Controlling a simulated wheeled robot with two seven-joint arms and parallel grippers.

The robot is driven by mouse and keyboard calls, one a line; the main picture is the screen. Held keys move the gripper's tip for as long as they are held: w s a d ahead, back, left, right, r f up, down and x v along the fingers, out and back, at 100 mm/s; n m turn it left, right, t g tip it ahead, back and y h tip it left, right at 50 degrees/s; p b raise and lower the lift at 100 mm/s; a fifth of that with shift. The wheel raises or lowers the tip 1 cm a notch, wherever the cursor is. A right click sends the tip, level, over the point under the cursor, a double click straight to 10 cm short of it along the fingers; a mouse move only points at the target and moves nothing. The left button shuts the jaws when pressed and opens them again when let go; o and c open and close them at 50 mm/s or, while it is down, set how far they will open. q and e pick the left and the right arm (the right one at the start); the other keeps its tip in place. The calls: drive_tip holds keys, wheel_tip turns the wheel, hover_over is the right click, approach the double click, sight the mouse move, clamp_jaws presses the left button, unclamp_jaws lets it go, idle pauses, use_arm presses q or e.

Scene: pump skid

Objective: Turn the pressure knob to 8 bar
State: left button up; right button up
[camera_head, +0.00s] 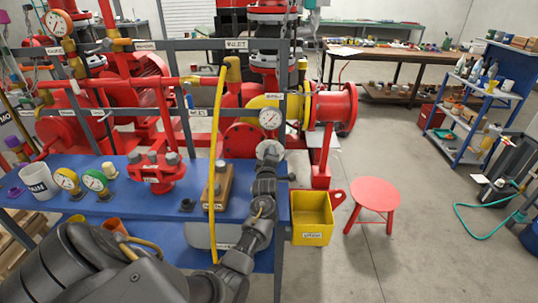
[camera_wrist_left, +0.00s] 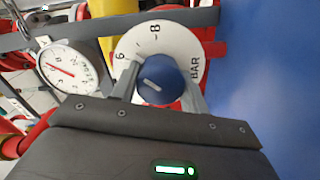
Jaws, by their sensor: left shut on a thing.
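The pressure knob (camera_wrist_left: 160,82) is blue with a short pale mark on its face. It sits in front of a round white dial plate (camera_wrist_left: 140,42) marked 6, 8 and BAR. In the left wrist view my left gripper (camera_wrist_left: 160,98) has its fingers on both sides of the knob, shut on it. Which number the pale mark points at I cannot tell. In the head view my left gripper (camera_head: 268,165) reaches up to the pale dial plate (camera_head: 270,148), and the knob is hidden there. My right gripper is not in view.
A white gauge (camera_head: 270,118) with a red needle hangs just above the dial; it also shows in the left wrist view (camera_wrist_left: 68,70). A yellow hose (camera_head: 214,170) hangs left of my forearm. The blue bench (camera_head: 120,208) holds several parts. A red stool (camera_head: 375,195) stands right.

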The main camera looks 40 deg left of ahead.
use_arm(q)
drive_tip(key=m+p, duration=0.1)
drive_tip(key=m, duration=0.4)
drive_tip(key=shift+p, duration=0.4)
drive_tip(key=shift+m+p, duration=0.45)
drive_tip(key=shift+m, duration=1.25)
drive_tip(key=o, duration=1)
drive_tip(key=shift+d, duration=0.1)
drive_tip(key=b+v, duration=0.1)
drive_tip(key=v, duration=0.9)
drive_tip(key=shift+s+d+r, duration=0.1)
drive_tip(key=shift+s+d, duration=0.15)
drive_tip(key=shift+d, duration=0.1)
